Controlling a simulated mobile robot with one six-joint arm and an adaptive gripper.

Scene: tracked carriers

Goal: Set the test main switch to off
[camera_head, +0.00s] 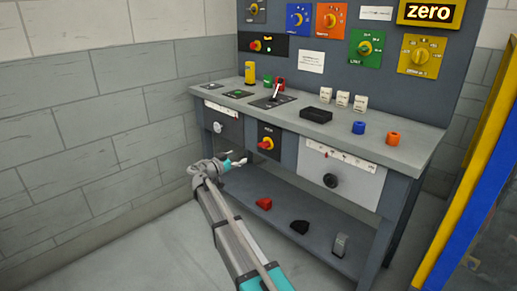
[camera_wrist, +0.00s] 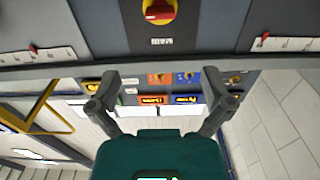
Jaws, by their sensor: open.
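A red rotary handle on a yellow plate, which I take as the main switch (camera_head: 266,143), sits on a dark panel below the bench top, between two drawer-like units. It also shows at the top edge of the wrist view (camera_wrist: 160,10), partly cut off, with a small white label beside it. Its red handle looks to lie roughly crosswise; its exact setting is too small to read. My gripper (camera_head: 238,159) is open and empty, in front of the bench, left of and a little below the switch and apart from it. In the wrist view my gripper's fingers (camera_wrist: 160,80) are spread wide.
The bench top (camera_head: 405,139) stands just above, holding a lever, a black box and coloured parts. A drawer with a black knob (camera_head: 331,181) is to the right. A lower shelf (camera_head: 320,226) holds several items. A blue-yellow frame (camera_head: 471,150) stands far right. Floor left is clear.

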